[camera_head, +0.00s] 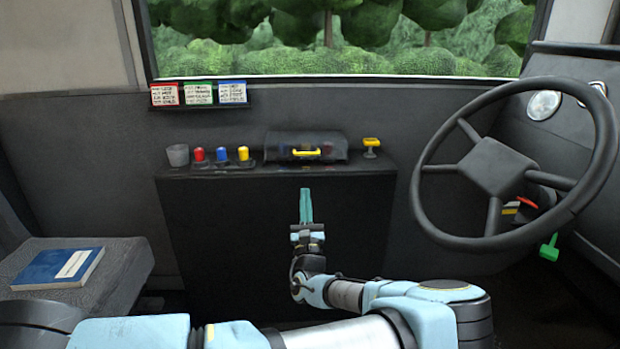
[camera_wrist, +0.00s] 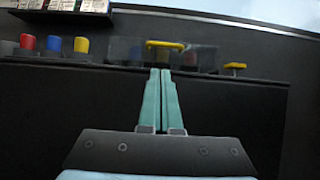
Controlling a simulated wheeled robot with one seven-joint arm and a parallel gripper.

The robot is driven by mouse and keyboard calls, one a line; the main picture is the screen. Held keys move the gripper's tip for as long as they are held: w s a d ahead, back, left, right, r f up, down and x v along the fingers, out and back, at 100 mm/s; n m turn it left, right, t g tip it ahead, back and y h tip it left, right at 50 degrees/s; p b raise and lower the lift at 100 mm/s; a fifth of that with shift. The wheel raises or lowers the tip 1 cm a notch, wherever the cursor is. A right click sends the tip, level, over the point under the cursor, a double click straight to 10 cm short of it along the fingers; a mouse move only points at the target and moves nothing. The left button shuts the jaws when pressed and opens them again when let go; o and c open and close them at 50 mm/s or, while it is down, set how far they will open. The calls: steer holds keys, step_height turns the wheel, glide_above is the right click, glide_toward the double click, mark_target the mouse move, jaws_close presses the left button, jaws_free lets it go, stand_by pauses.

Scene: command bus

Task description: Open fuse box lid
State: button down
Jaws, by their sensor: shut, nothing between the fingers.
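The fuse box (camera_head: 276,143) is a dark box with a smoky lid on top of the black cabinet, below the window. A yellow handle (camera_head: 305,152) sits on its front, and the lid looks closed. The handle also shows in the wrist view (camera_wrist: 165,45), just above my fingertips in the picture. My gripper (camera_head: 306,192) is shut and empty, its two teal fingers pressed together and pointing at the cabinet, below the handle in the head view. In the wrist view the fingertips (camera_wrist: 160,72) overlap the lower edge of the fuse box. I cannot tell whether they touch anything.
Red (camera_head: 199,155), blue (camera_head: 222,157) and yellow (camera_head: 244,154) fuses and a grey cup (camera_head: 178,155) stand left of the box. A yellow T-shaped knob (camera_head: 371,146) stands right of it. The steering wheel (camera_head: 500,165) is at right, with a blue book (camera_head: 58,268) on the left seat.

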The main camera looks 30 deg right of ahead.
glide_toward(306, 147)
steer(key=x, duration=0.3)
steer(key=shift+w+a+f+b, duration=0.1)
steer(key=shift+w+a+b, duration=0.05)
steer(key=shift+w+b, duration=0.2)
steer(key=shift+p, duration=0.3)
steer(key=shift+s+r+p, duration=0.1)
steer(key=shift+r+p, duration=0.45)
steer(key=shift+p, duration=0.45)
